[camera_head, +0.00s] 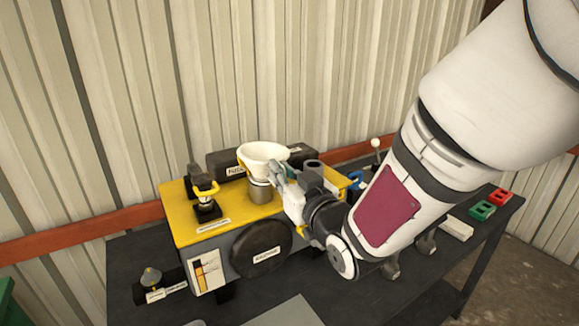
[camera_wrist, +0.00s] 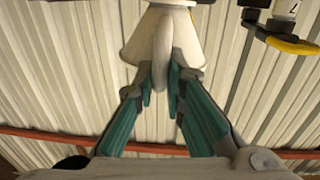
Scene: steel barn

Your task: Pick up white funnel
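The white funnel (camera_head: 264,153) sits upright, wide mouth up, over a grey cylinder (camera_head: 261,191) on the yellow-topped machine (camera_head: 190,222). My gripper (camera_head: 278,176) is at the funnel's right side in the head view. In the wrist view the funnel (camera_wrist: 135,40) shows wide side down, with a pale tapering tab running between my fingers. My gripper (camera_wrist: 160,85) has its fingertips close together, one on each side of this tab, and looks shut on it. Whether the funnel touches the cylinder is hard to tell.
A black device (camera_head: 207,208) with a yellow ring stands left on the machine. A dark labelled box (camera_head: 228,163) is behind the funnel. Red (camera_head: 500,196) and green (camera_head: 482,210) blocks lie at the table's right. A corrugated wall (camera_head: 200,80) is close behind.

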